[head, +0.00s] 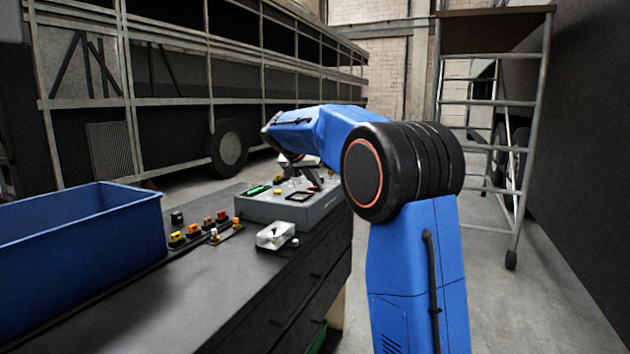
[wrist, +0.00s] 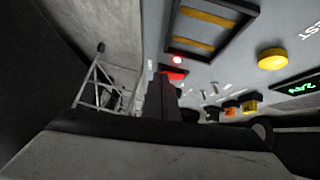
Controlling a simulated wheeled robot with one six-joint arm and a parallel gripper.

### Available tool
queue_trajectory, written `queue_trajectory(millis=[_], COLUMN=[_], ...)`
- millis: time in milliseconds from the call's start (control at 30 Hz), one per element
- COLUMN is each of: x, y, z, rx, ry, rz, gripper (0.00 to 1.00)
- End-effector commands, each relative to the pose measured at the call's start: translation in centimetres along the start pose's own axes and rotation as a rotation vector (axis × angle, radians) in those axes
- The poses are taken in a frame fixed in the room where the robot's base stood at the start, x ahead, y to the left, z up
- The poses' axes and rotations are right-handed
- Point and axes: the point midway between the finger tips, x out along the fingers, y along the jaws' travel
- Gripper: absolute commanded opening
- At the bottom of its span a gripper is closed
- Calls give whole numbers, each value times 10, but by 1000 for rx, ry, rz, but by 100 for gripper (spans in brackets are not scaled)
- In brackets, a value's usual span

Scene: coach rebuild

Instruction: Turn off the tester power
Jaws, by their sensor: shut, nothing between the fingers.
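The tester (head: 283,212) is a grey box at the far end of the dark workbench. In the wrist view its panel (wrist: 225,65) carries a lit red lamp (wrist: 177,59), a red switch (wrist: 174,75) just beside it, a round yellow button (wrist: 272,59) and a lit green display (wrist: 297,88). The display also shows in the head view (head: 258,189). My gripper (wrist: 163,88) is shut and empty, its dark fingertips close to the red switch and partly covering it. I cannot tell whether they touch. In the head view my gripper (head: 298,166) is over the tester.
A dark frame with two yellow bars (wrist: 205,27) is on the panel. A clear box (head: 272,236) and several small coloured connectors (head: 194,231) lie on the bench. A blue bin (head: 80,240) stands at the left. A wheeled ladder (head: 492,103) stands at the right.

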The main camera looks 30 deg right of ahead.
Motion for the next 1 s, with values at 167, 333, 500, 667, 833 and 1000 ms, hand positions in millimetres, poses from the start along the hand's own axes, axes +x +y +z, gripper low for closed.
queue_trajectory(millis=[167, 333, 500, 667, 833, 1000], x=[4, 7, 7, 6, 4, 2], y=[4, 3, 2, -1, -7, -11], z=[4, 7, 7, 6, 3, 1], rx=[44, 76, 75, 75, 75, 75], ry=[0, 0, 0, -1, -1, 0], rz=[-44, -78, -77, -77, -76, -77], gripper=[0, 0, 0, 0, 0, 0])
